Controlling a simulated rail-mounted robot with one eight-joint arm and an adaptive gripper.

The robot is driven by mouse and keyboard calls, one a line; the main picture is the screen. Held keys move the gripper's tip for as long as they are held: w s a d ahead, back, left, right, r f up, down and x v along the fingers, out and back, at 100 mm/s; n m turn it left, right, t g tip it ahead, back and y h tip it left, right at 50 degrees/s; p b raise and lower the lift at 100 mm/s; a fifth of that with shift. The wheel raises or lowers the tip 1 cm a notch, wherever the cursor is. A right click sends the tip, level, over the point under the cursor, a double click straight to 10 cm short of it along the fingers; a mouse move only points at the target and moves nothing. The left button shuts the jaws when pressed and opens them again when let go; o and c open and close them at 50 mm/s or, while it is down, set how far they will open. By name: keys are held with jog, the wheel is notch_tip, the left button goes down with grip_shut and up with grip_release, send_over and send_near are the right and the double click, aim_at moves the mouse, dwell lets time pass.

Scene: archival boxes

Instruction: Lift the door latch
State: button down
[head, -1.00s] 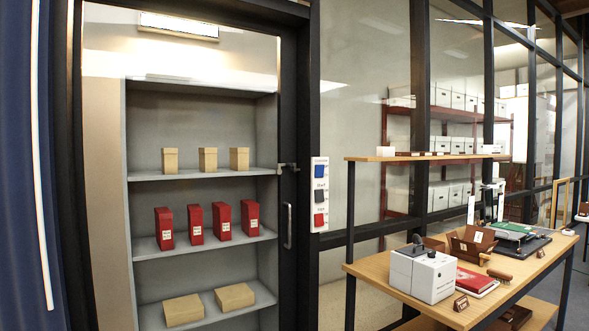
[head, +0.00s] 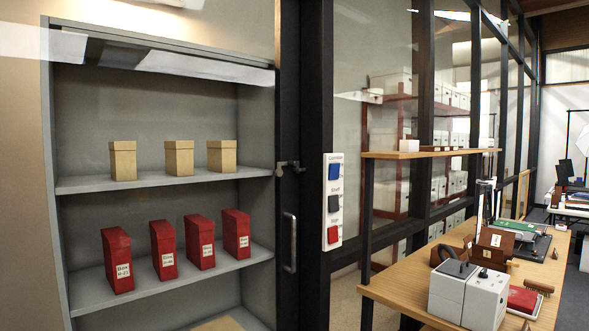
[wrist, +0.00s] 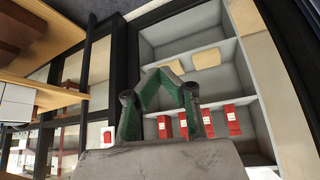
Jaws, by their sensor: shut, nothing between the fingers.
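The door latch (head: 289,166) is a small metal piece on the dark door frame, level with the upper shelf and lying about horizontal. Below it, a vertical metal pull handle (head: 290,242) is on the glass door's dark edge (head: 289,100). The door looks closed in front of the shelves. My gripper (wrist: 165,68) shows only in the wrist view, with green fingers shut and empty. It appears apart from the door, with the shelves behind it. I cannot make out the latch in the wrist view.
A switch panel (head: 333,201) is on the post right of the door. Red boxes (head: 200,242) and tan boxes (head: 179,158) stand on the shelves. A wooden table (head: 405,293) with a white device (head: 468,292) stands at the right.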

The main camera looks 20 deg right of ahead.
jog(key=shift+w, duration=0.2)
jog(key=shift+s, duration=0.1)
jog(key=w+d+r+m+t+y+p, duration=0.1)
jog(key=w+d+r+m+p, duration=0.2)
jog(key=w+r, duration=0.7)
jog(key=w+d+r+m+t+y+p, duration=0.1)
jog(key=w+r+m+p, duration=0.35)
jog(key=w+r, duration=0.6)
jog(key=w+d+r+m+t+p, duration=0.3)
jog(key=w+r, duration=0.4)
jog(key=w, duration=0.6)
jog(key=w+d+r+m+p, duration=0.25)
jog(key=w+d+m, duration=0.2)
jog(key=w, duration=0.35)
jog(key=w+d+r+m+p, duration=0.25)
jog(key=w+d+r, duration=0.2)
jog(key=w, duration=0.35)
jog(key=w+d+m+t+h+p, duration=0.1)
jog(key=w+d+m+t+p, duration=0.2)
jog(key=w+d+m, duration=0.5)
jog(key=w+d+p, duration=0.1)
jog(key=w+d, duration=0.3)
jog(key=d, duration=0.3)
jog(key=shift+d+r, duration=0.4)
